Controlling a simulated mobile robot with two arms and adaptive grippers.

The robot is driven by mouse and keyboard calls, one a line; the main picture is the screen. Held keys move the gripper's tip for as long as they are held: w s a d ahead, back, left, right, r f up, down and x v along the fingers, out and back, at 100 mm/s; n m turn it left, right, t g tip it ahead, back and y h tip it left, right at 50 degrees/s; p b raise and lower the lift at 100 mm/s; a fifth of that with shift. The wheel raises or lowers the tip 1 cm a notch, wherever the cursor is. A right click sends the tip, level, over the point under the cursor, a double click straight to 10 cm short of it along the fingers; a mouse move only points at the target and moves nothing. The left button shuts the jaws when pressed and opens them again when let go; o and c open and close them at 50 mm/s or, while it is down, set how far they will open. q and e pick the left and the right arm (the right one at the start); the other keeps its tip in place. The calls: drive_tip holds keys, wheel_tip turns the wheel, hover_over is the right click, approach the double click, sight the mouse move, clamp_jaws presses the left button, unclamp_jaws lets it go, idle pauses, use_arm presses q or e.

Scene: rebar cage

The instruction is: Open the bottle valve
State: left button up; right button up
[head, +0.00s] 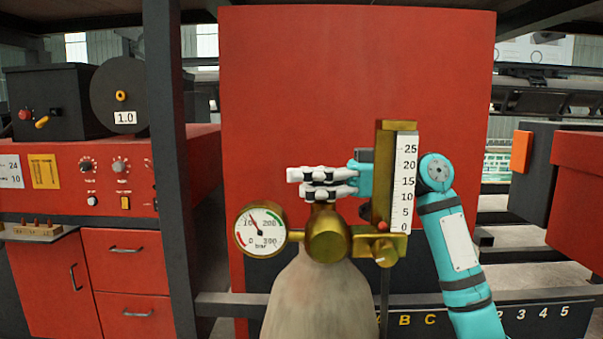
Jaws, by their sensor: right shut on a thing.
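A grey gas bottle (318,295) stands upright at the lower middle, with a brass valve body (328,241) on top. A round pressure gauge (261,229) is on the valve's left, its needle up and left of centre. A flow meter with a white scale (404,180) is on the right, its red ball (382,226) at the bottom near 0. My right gripper (310,183) reaches in from the right and is shut on the valve's top, just above the brass body. The fingers hide most of the valve handle. My left gripper is not in view.
A large red panel (290,90) stands behind the bottle. A dark post (168,150) and a red welding machine (75,165) with drawers are to the left. An orange block on a dark box (521,151) is at the right.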

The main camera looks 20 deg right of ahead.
sight(324, 185)
drive_tip(key=shift+s+d+r+n+g+h+p, duration=0.15)
drive_tip(key=shift+s+n+g+p, duration=0.5)
drive_tip(key=shift+n+g, duration=1.3)
drive_tip(key=shift+s+a+f+n+g+h+p, duration=0.15)
drive_tip(key=shift+n+g+p, duration=0.9)
drive_tip(key=shift+g, duration=1.65)
drive_tip(key=shift+s+d+r+n+g+h+p, duration=0.15)
drive_tip(key=shift+s+n+g+p, duration=0.5)
drive_tip(key=shift+n+g, duration=1.35)
drive_tip(key=shift+g, duration=0.65)
drive_tip(key=o, duration=1.4)
drive_tip(key=shift+w+d, duration=0.1)
drive_tip(key=shift+c, duration=0.2)
drive_tip(key=shift+f+m, duration=0.2)
drive_tip(key=shift+m, duration=0.1)
